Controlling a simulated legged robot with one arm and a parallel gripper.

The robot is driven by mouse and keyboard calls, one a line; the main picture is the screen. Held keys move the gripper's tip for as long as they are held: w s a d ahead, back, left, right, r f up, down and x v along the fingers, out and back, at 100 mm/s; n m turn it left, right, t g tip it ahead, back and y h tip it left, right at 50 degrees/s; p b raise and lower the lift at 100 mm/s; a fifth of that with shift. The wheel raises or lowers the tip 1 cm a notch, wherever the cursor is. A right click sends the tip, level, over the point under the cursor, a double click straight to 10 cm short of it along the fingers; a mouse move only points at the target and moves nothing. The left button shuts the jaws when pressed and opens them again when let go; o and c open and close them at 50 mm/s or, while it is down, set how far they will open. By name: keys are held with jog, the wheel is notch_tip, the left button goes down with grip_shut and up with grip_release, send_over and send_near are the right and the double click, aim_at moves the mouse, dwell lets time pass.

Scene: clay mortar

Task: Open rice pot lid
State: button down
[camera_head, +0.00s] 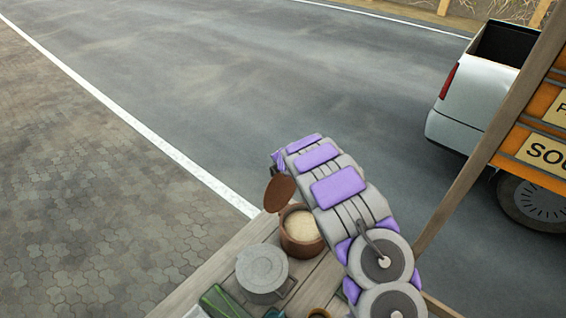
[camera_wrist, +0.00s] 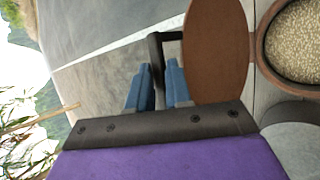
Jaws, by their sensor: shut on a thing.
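The rice pot (camera_head: 299,244) is brown and stands open on the wooden counter, with pale rice showing inside; it also shows at the right edge of the wrist view (camera_wrist: 259,52). Its brown round lid (camera_head: 279,193) is off the opening, tilted up steeply at the pot's far left side. In the wrist view the lid (camera_wrist: 218,50) is beside the rim; I cannot tell whether they touch. My gripper (camera_wrist: 159,88) has blue fingers shut on the lid's dark handle (camera_wrist: 155,48). In the head view my arm hides the fingers.
A grey lidded pot (camera_head: 262,270) stands in front of the rice pot, to the left. A green object (camera_head: 222,301) lies near the counter's front. A wooden post (camera_head: 490,140) and signs rise at the right. Beyond are road and a white truck (camera_head: 475,100).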

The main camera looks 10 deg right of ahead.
jog(key=shift+w+a+r, duration=0.1)
jog(key=shift+w+r, duration=0.2)
jog(key=shift+r, duration=0.2)
jog(key=shift+a, duration=0.15)
jog(key=c, duration=1.5)
grip_release()
jog(key=shift+w+r, duration=0.1)
jog(key=o, duration=0.4)
jog(key=shift+w+a+f, duration=0.15)
jog(key=shift+w+f, duration=0.05)
jog(key=shift+f, duration=0.15)
jog(key=shift+s, duration=0.1)
jog(key=shift+s+f, duration=0.1)
jog(key=shift+f, duration=0.05)
jog(key=shift+s+d+r, duration=0.25)
jog(key=shift+s+r, duration=0.25)
jog(key=shift+s, duration=0.05)
jog(key=b+v, duration=0.1)
jog(key=v, duration=1.4)
jog(key=shift+s+r+b, duration=0.2)
jog(key=shift+r+b, duration=0.05)
jog(key=shift+b, duration=0.15)
